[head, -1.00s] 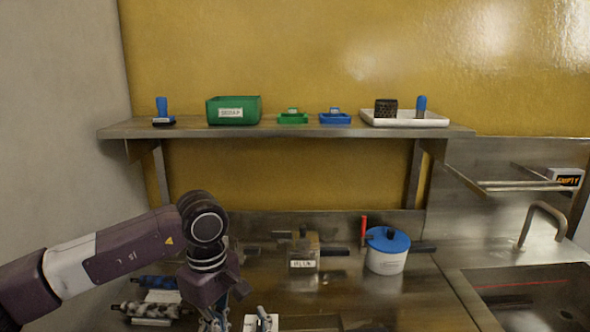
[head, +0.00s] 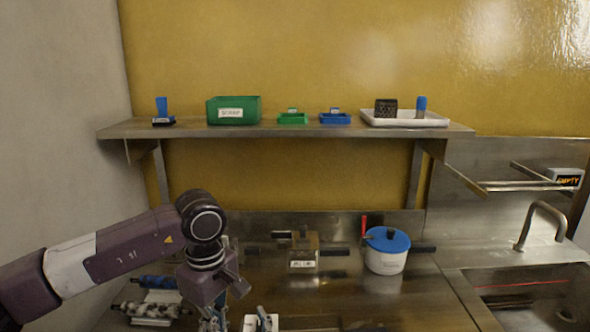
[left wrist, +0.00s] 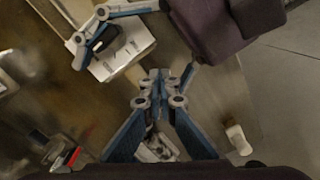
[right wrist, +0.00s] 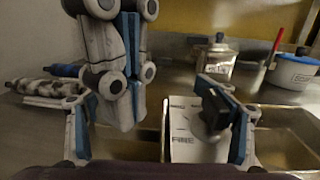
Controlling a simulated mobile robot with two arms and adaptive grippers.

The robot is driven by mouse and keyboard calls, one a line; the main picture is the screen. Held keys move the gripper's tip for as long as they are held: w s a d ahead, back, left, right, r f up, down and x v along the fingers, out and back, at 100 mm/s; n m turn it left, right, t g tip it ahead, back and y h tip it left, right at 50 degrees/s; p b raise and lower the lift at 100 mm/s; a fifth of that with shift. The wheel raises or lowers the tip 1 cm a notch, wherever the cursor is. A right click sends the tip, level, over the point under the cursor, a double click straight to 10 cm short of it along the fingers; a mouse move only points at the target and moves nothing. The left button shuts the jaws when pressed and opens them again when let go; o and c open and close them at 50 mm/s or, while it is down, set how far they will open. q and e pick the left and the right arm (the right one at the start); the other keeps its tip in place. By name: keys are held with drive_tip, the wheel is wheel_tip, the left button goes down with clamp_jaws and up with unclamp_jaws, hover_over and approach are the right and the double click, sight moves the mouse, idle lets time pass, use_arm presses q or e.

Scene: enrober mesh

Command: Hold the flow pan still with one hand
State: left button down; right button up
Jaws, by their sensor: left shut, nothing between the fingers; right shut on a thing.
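A white block with dark lettering (right wrist: 182,148) stands by a shallow metal pan (right wrist: 290,143); it also shows in the left wrist view (left wrist: 128,58). I cannot read which thing is marked as the flow pan. My left gripper (left wrist: 158,82) is shut and empty, close beside the right one, fingers pointing down (head: 213,324).
A metal pot with a label (head: 303,249) and a white pot with a blue lid (head: 386,256) stand at the back of the counter. Rollers (head: 150,309) lie left. A shelf (head: 290,132) holds bins and trays. A sink (head: 530,295) is at right.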

use_arm(q)
drive_tip(key=shift+w+a, duration=0.25)
drive_tip(key=shift+w, duration=0.1)
use_arm(e)
drive_tip(key=shift+f, duration=0.25)
idle(0.3)
use_arm(q)
drive_tip(key=shift+w+d, duration=0.2)
drive_tip(key=shift+w+d, duration=0.65)
drive_tip(key=shift+w, duration=0.2)
drive_tip(key=shift+w, duration=0.15)
drive_tip(key=shift+d, duration=0.15)
idle(0.4)
drive_tip(key=shift+d, duration=0.25)
wheel_tip(320, 180, up, 6)
idle(0.5)
